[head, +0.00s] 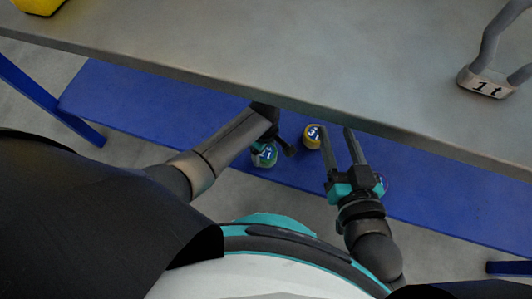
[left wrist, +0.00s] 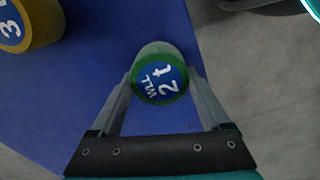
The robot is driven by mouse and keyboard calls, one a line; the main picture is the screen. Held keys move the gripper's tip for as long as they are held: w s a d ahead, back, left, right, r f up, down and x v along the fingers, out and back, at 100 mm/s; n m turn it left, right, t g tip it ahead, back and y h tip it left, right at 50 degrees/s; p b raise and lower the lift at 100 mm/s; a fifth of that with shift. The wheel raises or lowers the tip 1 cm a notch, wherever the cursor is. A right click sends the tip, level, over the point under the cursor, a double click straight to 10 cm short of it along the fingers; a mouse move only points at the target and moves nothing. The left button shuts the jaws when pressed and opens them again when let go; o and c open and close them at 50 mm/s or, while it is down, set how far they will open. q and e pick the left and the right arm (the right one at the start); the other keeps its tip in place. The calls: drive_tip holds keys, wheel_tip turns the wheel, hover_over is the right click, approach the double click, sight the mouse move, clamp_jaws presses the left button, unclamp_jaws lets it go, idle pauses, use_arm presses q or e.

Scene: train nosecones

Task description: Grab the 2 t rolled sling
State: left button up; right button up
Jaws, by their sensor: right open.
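The 2 t rolled sling is a green roll with a blue "WLL 2 t" end label, standing on a low blue shelf. It shows in the left wrist view (left wrist: 160,80) and, partly covered, in the head view (head: 264,156). My left gripper (head: 272,146) is at the roll, with one finger on each side of it in the left wrist view (left wrist: 160,88). The fingers lie very close to its sides; whether both press on it is unclear. My right gripper (head: 338,132) is open and empty, beside a yellow 3 t roll (head: 312,137).
The blue shelf (head: 150,100) runs beneath the grey table top (head: 250,50), whose edge overhangs close to both grippers. The 3 t roll also shows in the left wrist view (left wrist: 35,22).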

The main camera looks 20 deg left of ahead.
use_arm(q)
drive_tip(key=c, duration=1)
drive_tip(key=shift+c, duration=0.4)
drive_tip(key=shift+r, duration=0.15)
